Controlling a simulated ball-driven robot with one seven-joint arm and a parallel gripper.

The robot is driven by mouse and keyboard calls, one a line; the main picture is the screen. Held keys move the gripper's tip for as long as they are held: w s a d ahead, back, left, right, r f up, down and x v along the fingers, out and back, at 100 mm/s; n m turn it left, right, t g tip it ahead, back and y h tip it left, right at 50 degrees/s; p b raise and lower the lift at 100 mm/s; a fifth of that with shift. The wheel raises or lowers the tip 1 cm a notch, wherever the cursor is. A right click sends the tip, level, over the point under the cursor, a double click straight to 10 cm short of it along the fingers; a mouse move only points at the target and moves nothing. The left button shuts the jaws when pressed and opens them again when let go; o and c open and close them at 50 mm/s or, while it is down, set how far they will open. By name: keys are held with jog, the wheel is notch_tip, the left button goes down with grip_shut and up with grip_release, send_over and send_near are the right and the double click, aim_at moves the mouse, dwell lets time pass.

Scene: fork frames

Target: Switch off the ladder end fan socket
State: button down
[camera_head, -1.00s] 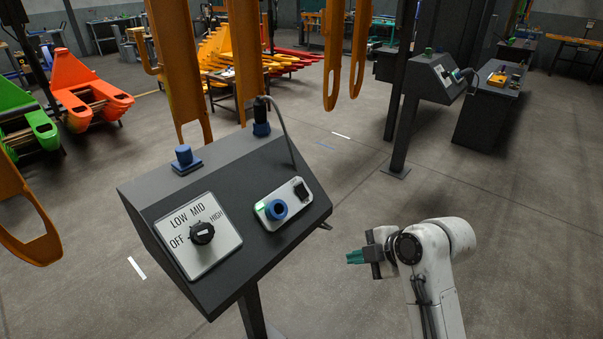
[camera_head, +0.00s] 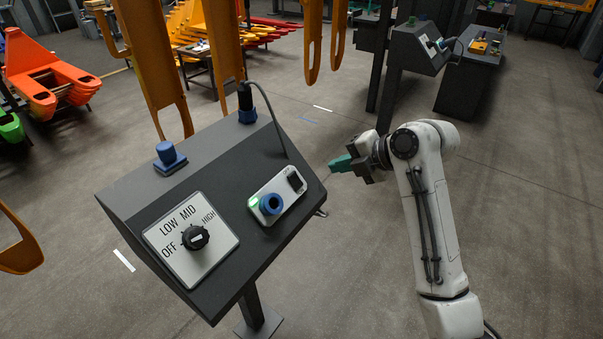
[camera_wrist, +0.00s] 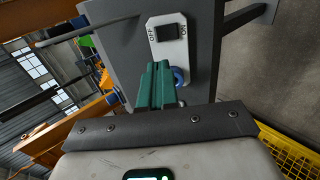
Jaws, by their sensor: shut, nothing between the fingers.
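A white socket plate (camera_head: 286,207) sits on the sloped face of a dark console (camera_head: 222,190). It carries a blue round socket (camera_head: 270,203), a lit green lamp (camera_head: 254,203) and a black rocker switch (camera_head: 295,181). In the wrist view the rocker (camera_wrist: 167,33) has ON and OFF marks at its ends; I cannot tell which side is pressed. My gripper (camera_head: 341,164), with green fingers, is shut and empty, right of the console and apart from the plate. In the wrist view its fingers (camera_wrist: 157,84) partly cover the plate near the blue socket (camera_wrist: 178,77).
A dial plate (camera_head: 190,240) with OFF, LOW, MID and HIGH fills the console's left. A blue button (camera_head: 167,154) and a cable plug (camera_head: 246,103) stand on its top edge. A similar console (camera_head: 420,47) stands farther back. Orange hooks hang behind.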

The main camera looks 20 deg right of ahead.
aim_at(294, 176)
jog(key=p+x, duration=0.3)
jog(key=x, duration=1)
jog(key=shift+f, duration=0.1)
jog(key=shift+w+a+f+b, duration=0.2)
jog(key=shift+f+b, duration=0.15)
jog(key=shift+b, duration=0.45)
jog(key=shift+r+p, duration=0.25)
jog(key=shift+p, duration=0.1)
jog(key=shift+r, duration=0.1)
jog(key=shift+r, duration=0.75)
jog(key=shift+p, duration=0.3)
